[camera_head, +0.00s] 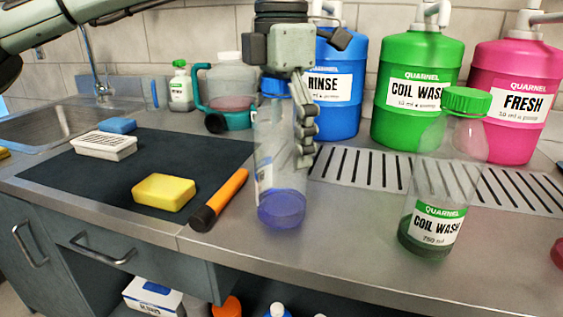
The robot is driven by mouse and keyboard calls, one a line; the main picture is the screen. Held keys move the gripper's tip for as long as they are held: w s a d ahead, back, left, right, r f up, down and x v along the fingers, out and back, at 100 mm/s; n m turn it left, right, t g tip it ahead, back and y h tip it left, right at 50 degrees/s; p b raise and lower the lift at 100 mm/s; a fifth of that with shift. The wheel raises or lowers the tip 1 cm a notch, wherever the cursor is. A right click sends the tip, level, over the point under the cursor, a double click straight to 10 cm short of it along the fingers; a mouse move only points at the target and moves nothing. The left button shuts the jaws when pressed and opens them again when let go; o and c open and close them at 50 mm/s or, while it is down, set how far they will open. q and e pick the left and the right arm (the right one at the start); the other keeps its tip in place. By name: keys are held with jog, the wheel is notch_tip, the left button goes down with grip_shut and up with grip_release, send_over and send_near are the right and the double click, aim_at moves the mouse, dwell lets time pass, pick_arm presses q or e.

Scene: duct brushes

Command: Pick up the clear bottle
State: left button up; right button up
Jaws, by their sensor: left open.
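A clear bottle (270,150) with a blue cap and blue-violet liquid at its bottom stands upright near the counter's front edge. A second clear bottle (420,185) with a green cap, a COIL WASH label and dark green liquid stands upright to the right. My left gripper (304,150) reaches down from above at the blue-capped bottle, open. Its visible finger runs down along the bottle's right side. I cannot tell whether it touches, and the other finger is not clearly seen. My right gripper is not in view.
Blue (338,90), green (415,85) and pink (515,95) jugs stand behind a slotted drain (345,165). A yellow sponge (163,192) and an orange-handled tool (219,199) lie left. A sink (60,125) is far left.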

pick_arm(q)
jog(key=shift+c, duration=0.3)
jog(key=c, duration=1.5)
jog(key=shift+o, duration=0.2)
jog(key=shift+r, duration=0.1)
